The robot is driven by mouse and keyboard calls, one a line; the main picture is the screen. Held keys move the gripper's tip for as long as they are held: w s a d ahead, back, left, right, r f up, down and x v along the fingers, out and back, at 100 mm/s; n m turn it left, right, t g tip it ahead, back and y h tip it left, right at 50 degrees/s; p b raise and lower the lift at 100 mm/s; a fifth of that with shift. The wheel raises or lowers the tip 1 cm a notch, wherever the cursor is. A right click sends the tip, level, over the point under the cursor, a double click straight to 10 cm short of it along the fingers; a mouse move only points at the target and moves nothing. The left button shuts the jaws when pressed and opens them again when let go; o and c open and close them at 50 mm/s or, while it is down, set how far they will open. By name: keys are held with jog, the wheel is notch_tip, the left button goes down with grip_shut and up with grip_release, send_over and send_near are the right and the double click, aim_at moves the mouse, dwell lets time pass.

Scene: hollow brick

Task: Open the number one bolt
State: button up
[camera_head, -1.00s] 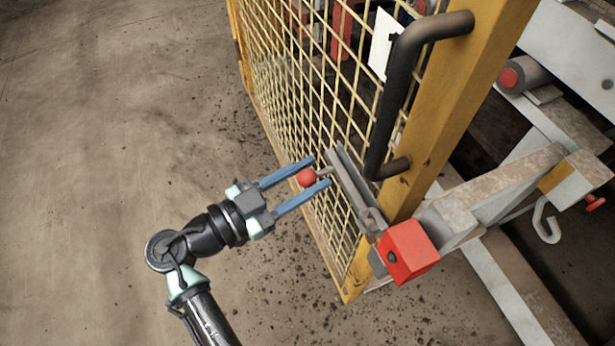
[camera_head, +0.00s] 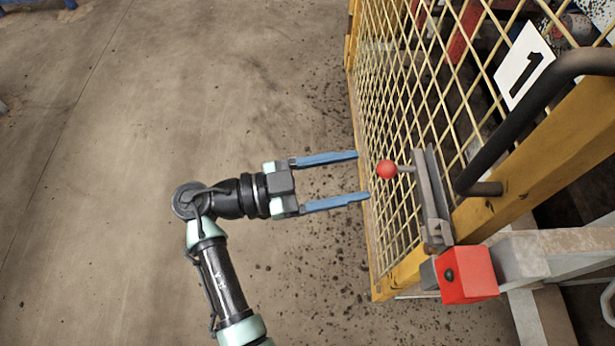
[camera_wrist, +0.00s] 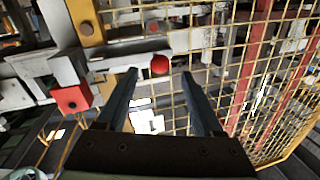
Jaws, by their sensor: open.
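The bolt (camera_head: 430,195) is a grey metal bar on the yellow mesh gate (camera_head: 400,120), with a red ball knob (camera_head: 386,169) on a short stem. A white sign (camera_head: 524,64) with a black number 1 hangs on the gate. My gripper (camera_head: 363,176) is open and empty, its two blue fingers pointing at the gate. The knob is just beyond the fingertips in the head view, apart from both. In the wrist view the knob (camera_wrist: 160,64) shows between and slightly beyond the fingertips (camera_wrist: 160,72).
A red block (camera_head: 467,275) sits at the gate's edge below the bolt. A black handle (camera_head: 520,120) sticks out from the yellow post (camera_head: 560,140). A grey beam (camera_head: 560,255) lies right of the block. The concrete floor to the left is clear.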

jog(key=v, duration=0.6)
jog(key=shift+a, duration=0.15)
jog(key=shift+s, duration=0.1)
jog(key=w+d+r+n+t+y, duration=0.1)
jog(key=w+r+n+t+y, duration=0.6)
jog(key=w, duration=0.6)
notch_tip(320, 180, up, 13)
jog(key=w+n+t+y, duration=0.3)
jog(key=t+y, duration=0.1)
jog(key=y, duration=0.1)
jog(key=s+r+n+t+y+p, duration=0.15)
jog(key=s+r+n+t, duration=0.35)
jog(key=r, duration=0.6)
jog(key=s+r+t+y, duration=0.2)
jog(key=s+r+t, duration=0.1)
jog(key=s+r, duration=0.55)
jog(key=s+r+n+t+y+p, duration=0.1)
jog(key=s+r+n+t+y, duration=0.25)
jog(key=r, duration=0.95)
notch_tip(320, 180, up, 31)
jog(key=h+p, duration=0.1)
jog(key=p, duration=3.1)
jog(key=shift+m+t, duration=0.45)
